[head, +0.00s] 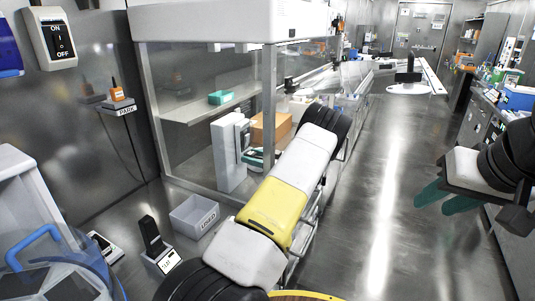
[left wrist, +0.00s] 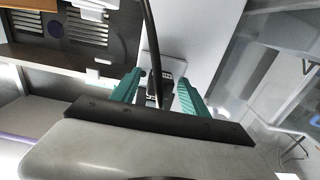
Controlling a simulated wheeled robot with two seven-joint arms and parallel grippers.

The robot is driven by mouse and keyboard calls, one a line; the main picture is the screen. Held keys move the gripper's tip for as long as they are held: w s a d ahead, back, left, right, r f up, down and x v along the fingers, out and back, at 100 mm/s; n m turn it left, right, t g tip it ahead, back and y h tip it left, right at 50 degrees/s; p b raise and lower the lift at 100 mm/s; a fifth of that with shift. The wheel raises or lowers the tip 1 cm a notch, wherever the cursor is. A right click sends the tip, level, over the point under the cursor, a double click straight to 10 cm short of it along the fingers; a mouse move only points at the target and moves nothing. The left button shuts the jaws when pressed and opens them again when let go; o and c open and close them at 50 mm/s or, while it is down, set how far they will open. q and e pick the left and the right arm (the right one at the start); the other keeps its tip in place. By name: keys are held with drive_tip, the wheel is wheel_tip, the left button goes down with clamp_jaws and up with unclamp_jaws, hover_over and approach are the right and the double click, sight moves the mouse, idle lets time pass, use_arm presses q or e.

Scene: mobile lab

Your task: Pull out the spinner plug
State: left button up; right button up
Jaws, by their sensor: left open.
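In the left wrist view a dark plug-like piece (left wrist: 153,87) with small pale marks sits low against a white panel (left wrist: 195,50). A black cable (left wrist: 154,40) runs up past it. My left gripper (left wrist: 157,88) is open, with one green finger on each side of the piece and cable. Contact cannot be told. In the head view my left gripper (head: 258,156) is partly hidden by my arm, beside a white upright box (head: 228,155) with a dark fitting. My right gripper (head: 446,198) is at the right, its green fingers apart and empty.
An orange piece (head: 117,94) rests on a wall ledge marked PARK (head: 118,109). A grey bin (head: 195,215) and a black upright device (head: 152,235) stand on the steel surface. A cardboard box (head: 270,131) is behind my left gripper.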

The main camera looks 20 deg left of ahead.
use_arm(q)
clamp_jaws()
drive_tip(key=shift+d, duration=0.2)
drive_tip(key=shift+s+d, duration=0.2)
drive_tip(key=shift+d, duration=1.2)
drive_tip(key=shift+s+d, duration=0.2)
drive_tip(key=shift+d, duration=1.2)
drive_tip(key=shift+d, duration=0.1)
